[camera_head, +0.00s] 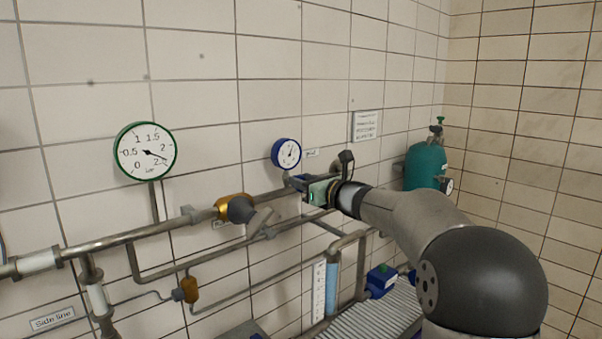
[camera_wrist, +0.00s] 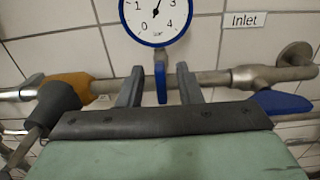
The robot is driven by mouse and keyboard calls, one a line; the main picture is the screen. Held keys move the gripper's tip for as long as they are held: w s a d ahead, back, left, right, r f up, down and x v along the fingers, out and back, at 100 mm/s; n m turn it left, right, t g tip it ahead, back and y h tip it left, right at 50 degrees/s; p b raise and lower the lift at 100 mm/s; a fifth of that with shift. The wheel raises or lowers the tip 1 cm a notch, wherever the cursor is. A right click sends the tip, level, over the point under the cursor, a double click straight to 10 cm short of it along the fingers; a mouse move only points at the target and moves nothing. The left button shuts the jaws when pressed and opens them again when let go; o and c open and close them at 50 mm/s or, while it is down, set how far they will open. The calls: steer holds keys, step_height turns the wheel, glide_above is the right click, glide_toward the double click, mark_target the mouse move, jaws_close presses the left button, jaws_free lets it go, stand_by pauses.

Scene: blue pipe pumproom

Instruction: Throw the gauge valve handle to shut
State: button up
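The gauge valve handle (camera_wrist: 162,84) is a small blue lever just below the blue-rimmed gauge (camera_wrist: 156,16). In the wrist view it points down in front of the horizontal pipe. My gripper (camera_wrist: 159,84) is open, with one dark finger on each side of the handle and a visible gap on both sides. I cannot tell how deep the handle lies between the fingers. In the head view the blue gauge (camera_head: 287,153) hangs on the wall above my gripper (camera_head: 297,184), and the gripper and wrist hide most of the valve.
Another blue handle (camera_wrist: 281,103) lies right of my gripper on the pipe. A yellow valve with a grey handle (camera_head: 238,208) is to the left. A green gauge (camera_head: 146,151), an Inlet label (camera_wrist: 245,20) and a teal cylinder (camera_head: 425,166) also show. Pipes run along the tiled wall.

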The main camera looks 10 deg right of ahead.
steer(key=shift+w+a, duration=0.3)
steer(key=shift+w, duration=0.3)
jaws_close()
